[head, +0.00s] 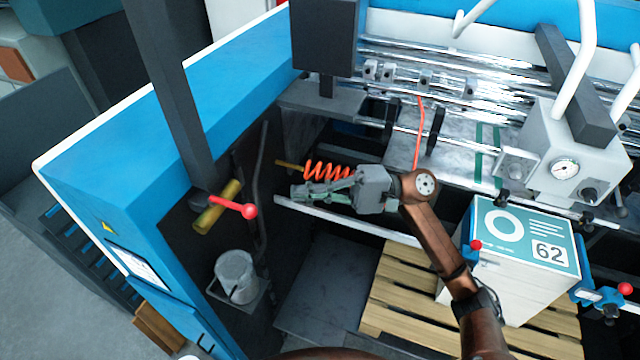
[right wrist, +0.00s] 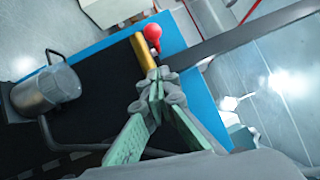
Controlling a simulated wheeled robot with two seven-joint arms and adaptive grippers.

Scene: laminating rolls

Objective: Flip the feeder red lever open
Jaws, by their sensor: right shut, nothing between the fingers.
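The feeder's red lever (head: 232,205) has a red ball at its end and sits on a brass cylinder (head: 212,212) on the machine's dark side panel. In the head view it points to the right. My right gripper (head: 296,192) is shut and empty, to the right of the red ball and apart from it. In the right wrist view the closed fingertips (right wrist: 158,78) lie just below the brass cylinder (right wrist: 143,52) and the red ball (right wrist: 152,32); I cannot tell the exact gap. My left gripper is not in view.
A grey metal cup (head: 235,275) sits on a bracket below the lever. An orange coiled hose (head: 325,170) is just behind my gripper. A dark post (head: 170,100) rises above the lever. A stack labelled 62 (head: 525,240) stands on a wooden pallet (head: 395,290) at right.

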